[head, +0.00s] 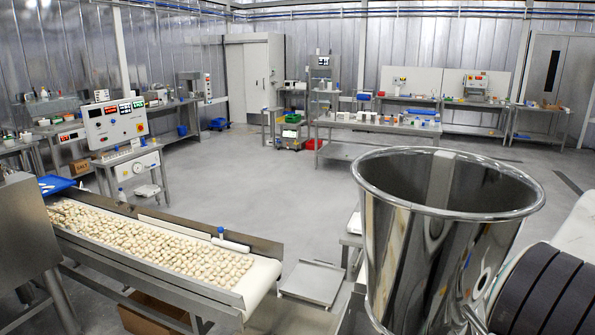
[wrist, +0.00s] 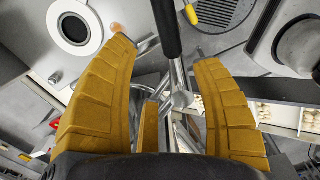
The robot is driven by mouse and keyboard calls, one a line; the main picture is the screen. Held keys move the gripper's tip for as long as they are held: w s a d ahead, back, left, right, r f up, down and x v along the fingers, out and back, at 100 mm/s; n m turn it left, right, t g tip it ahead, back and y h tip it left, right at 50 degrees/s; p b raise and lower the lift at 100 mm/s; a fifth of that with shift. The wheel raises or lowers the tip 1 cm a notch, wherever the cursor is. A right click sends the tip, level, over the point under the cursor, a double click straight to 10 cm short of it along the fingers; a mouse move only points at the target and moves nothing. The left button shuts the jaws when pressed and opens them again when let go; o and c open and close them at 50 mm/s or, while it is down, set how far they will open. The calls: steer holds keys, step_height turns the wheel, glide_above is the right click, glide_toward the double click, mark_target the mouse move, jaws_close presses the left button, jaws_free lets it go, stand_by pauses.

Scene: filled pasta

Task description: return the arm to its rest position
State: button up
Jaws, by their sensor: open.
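A black bar (wrist: 167,28) and a metal joint (wrist: 181,98) show in the gap, behind the fingers as seen from the camera. I cannot tell how far they are from it. I cannot make out the gripper in the head view.
A large steel hopper (head: 380,235) stands close at the right front. A conveyor (head: 262,283) carrying many pasta pieces (head: 165,245) runs at the left front. Workbenches (head: 345,123) with instruments line the back. The grey floor (head: 265,170) between is largely clear.

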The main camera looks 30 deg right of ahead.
steer(key=w+a+f+m+t+h+b, duration=0.1)
steer(key=w+a+f+m+t+b, duration=0.15)
steer(key=w+a, duration=1.55)
steer(key=s+a+f, duration=0.1)
steer(key=a+f, duration=0.2)
steer(key=a, duration=0.4)
steer(key=a+f+m+t+y+b, duration=0.1)
steer(key=a+f, duration=0.2)
steer(key=a, duration=0.4)
steer(key=s+a+f+m+t, duration=0.1)
steer(key=a+f, duration=0.3)
steer(key=a, duration=0.3)
steer(key=shift+s+b, duration=0.3)
steer(key=shift+m, duration=0.25)
